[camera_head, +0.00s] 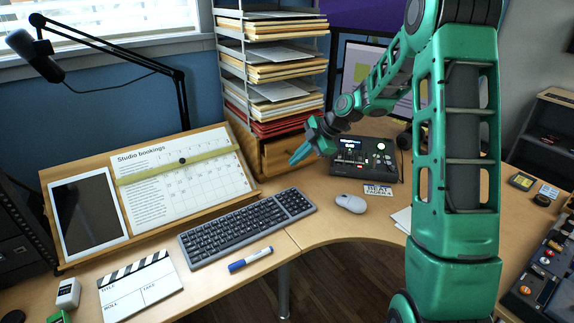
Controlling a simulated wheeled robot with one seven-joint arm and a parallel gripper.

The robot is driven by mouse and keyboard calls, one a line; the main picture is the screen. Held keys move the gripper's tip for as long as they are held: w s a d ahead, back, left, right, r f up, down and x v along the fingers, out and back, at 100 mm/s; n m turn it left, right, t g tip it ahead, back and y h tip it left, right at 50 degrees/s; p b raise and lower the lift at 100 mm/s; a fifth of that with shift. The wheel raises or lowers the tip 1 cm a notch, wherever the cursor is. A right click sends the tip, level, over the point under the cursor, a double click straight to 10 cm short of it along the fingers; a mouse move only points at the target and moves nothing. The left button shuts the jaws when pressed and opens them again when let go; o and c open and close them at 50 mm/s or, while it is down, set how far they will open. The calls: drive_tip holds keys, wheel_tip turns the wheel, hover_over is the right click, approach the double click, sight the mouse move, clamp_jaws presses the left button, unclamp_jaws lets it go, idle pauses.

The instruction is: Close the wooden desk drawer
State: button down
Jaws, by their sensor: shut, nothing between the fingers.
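The wooden desk drawer (288,152) is in a small wooden unit under the stacked paper trays, at the back middle of the desk. Its front faces right of the keyboard, and my gripper hides part of it. I cannot tell how far it stands out.
A black control box (364,158) stands close to the right of my gripper. The paper trays (272,65) rise above the drawer. Bare desk shows between the keyboard and drawer.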

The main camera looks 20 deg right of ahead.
drive_tip(key=v, duration=0.6)
drive_tip(key=f+m+t+y, duration=0.1)
drive_tip(key=f+m, duration=0.2)
drive_tip(key=s+f+m+t+y, duration=0.1)
drive_tip(key=f+m, duration=0.2)
drive_tip(key=m, duration=0.1)
drive_tip(key=s+a+f+m+t+y, duration=0.1)
drive_tip(key=f+m+y, duration=0.1)
drive_tip(key=f+m, duration=0.1)
drive_tip(key=shift+a+f+m+t, duration=0.1)
drive_tip(key=shift+f+m+t, duration=0.2)
drive_tip(key=shift+m, duration=0.2)
drive_tip(key=s+d+m+t+h, duration=0.2)
drive_tip(key=d+m+t+h, duration=0.6)
drive_tip(key=m, duration=1.5)
drive_tip(key=w+t+y, duration=0.1)
drive_tip(key=w+y, duration=0.1)
drive_tip(key=w, duration=1.1)
drive_tip(key=shift+m, duration=0.3)
drive_tip(key=shift+w+f, duration=0.1)
